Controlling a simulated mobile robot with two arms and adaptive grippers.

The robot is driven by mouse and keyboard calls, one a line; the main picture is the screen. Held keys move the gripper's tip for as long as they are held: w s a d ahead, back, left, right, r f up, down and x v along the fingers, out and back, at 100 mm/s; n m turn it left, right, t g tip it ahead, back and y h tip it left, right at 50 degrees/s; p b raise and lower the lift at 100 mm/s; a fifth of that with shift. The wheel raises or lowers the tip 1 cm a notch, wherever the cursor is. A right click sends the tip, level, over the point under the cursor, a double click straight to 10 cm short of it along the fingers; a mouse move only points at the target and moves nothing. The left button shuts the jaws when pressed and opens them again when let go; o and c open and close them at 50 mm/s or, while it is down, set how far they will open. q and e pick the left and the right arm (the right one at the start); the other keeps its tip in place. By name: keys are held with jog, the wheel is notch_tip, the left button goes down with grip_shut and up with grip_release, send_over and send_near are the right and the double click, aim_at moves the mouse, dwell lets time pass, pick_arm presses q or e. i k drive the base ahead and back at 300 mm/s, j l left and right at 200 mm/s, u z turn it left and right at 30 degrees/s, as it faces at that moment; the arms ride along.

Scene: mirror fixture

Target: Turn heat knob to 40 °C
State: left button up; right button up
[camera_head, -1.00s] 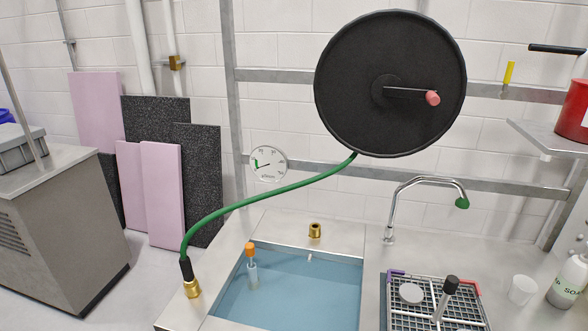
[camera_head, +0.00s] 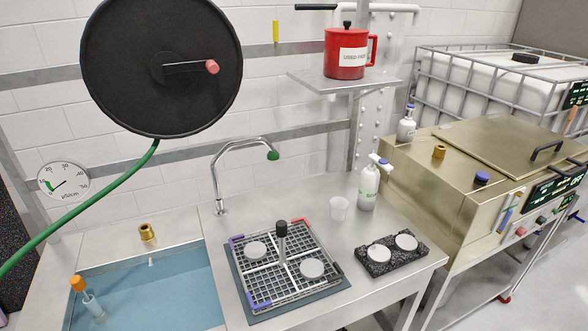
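A brass-coloured metal bath (camera_head: 455,190) with a lid stands at the right. Its front panel carries a dark display (camera_head: 552,190) with green characters too small to read. Below the display is a row of small knobs, among them a red knob (camera_head: 521,231) and a dark knob (camera_head: 541,220). I cannot tell which one is the heat knob, nor its setting. Another dark display (camera_head: 577,95) shows at the right edge. Neither of my grippers is in view.
A steel counter (camera_head: 400,270) holds a sink, a rack (camera_head: 284,262) with discs, a black tray (camera_head: 380,268) and a soap bottle (camera_head: 368,187). A red pot (camera_head: 346,55) stands on a shelf above. Grey floor (camera_head: 540,290) shows at lower right.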

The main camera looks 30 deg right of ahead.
aim_at(521, 230)
jog(key=z, duration=2.45)
jog(key=i+l+u, duration=0.1)
jog(key=u, duration=1.2)
jog(key=i+l+u, duration=0.15)
jog(key=l+u, duration=0.35)
jog(key=l, duration=0.4)
jog(key=l+u, duration=0.45)
jog(key=l, duration=0.45)
jog(key=k+l+u, duration=0.1)
jog(key=l+u, duration=0.4)
jog(key=l, duration=0.4)
